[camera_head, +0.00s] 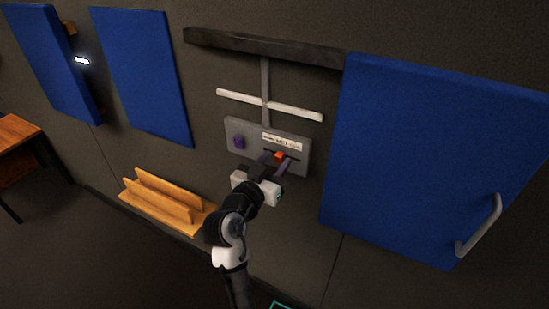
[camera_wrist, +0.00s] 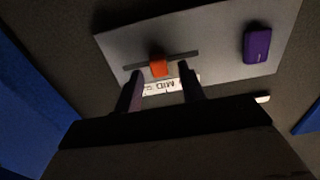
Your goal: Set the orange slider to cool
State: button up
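The orange slider (camera_head: 280,156) sits in a dark horizontal slot on the grey panel (camera_head: 231,127). In the wrist view the orange slider (camera_wrist: 158,67) is near the middle of the slot, by the upside-down word MID on the white label (camera_wrist: 160,85). The label's other words are too small or hidden to read. My gripper (camera_head: 276,158) is open in front of the panel. In the wrist view my gripper (camera_wrist: 161,73) has one finger on each side of the slider, with gaps between. I cannot tell how far the fingertips are from the panel face.
A purple knob (camera_head: 239,142) is on the panel's left; it also shows in the wrist view (camera_wrist: 257,45). A white bar (camera_head: 292,109) crosses above the panel. A blue door with a handle (camera_head: 430,150) stands right. A wooden shelf (camera_head: 165,203) is low left.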

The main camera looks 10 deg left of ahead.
jog(key=shift+w, duration=0.2)
grip_shut()
